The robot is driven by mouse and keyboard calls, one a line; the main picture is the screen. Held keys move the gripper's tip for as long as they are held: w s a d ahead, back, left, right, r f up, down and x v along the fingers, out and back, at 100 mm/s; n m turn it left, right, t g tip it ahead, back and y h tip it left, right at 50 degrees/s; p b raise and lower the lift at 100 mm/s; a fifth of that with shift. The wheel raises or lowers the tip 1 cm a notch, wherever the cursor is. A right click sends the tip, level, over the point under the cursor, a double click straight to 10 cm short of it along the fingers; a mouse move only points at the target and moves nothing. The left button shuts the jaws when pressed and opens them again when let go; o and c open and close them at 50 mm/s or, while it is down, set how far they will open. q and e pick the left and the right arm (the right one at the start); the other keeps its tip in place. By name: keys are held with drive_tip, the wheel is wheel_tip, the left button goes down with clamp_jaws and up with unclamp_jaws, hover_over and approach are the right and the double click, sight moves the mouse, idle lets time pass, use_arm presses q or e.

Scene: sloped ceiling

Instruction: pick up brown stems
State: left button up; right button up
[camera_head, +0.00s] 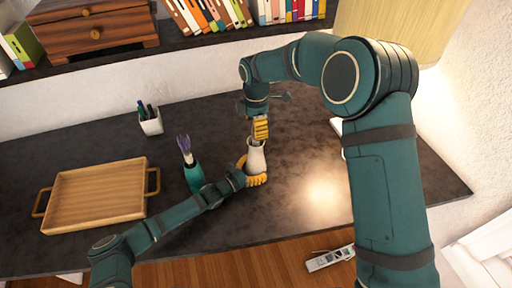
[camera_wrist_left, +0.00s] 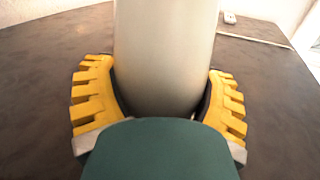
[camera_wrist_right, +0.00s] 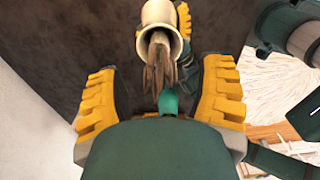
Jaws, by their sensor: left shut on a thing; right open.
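A white vase (camera_head: 256,158) stands on the dark desk, and my left gripper (camera_head: 257,176) is shut around its lower part. The left wrist view shows the yellow fingers on both sides of the vase (camera_wrist_left: 165,60). The brown stems (camera_wrist_right: 160,62) stick out of the vase mouth in the right wrist view. My right gripper (camera_head: 261,130) is above the vase mouth, pointing down. Its fingers are apart, with the stem tips reaching toward the gap between them in the right wrist view (camera_wrist_right: 160,100). In the head view the stems are hidden by the right gripper.
A teal vase (camera_head: 193,177) with purple flowers (camera_head: 184,146) stands left of the white vase, close to my left arm. A wooden tray (camera_head: 97,196) and a pen cup (camera_head: 150,122) are farther left. A bookshelf (camera_head: 165,38) runs along the back. The desk's right side is mostly clear.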

drive_tip(key=shift+f, duration=0.75)
drive_tip(key=shift+c, duration=0.2)
drive_tip(key=c, duration=1.1)
wheel_tip(320, 180, up, 28)
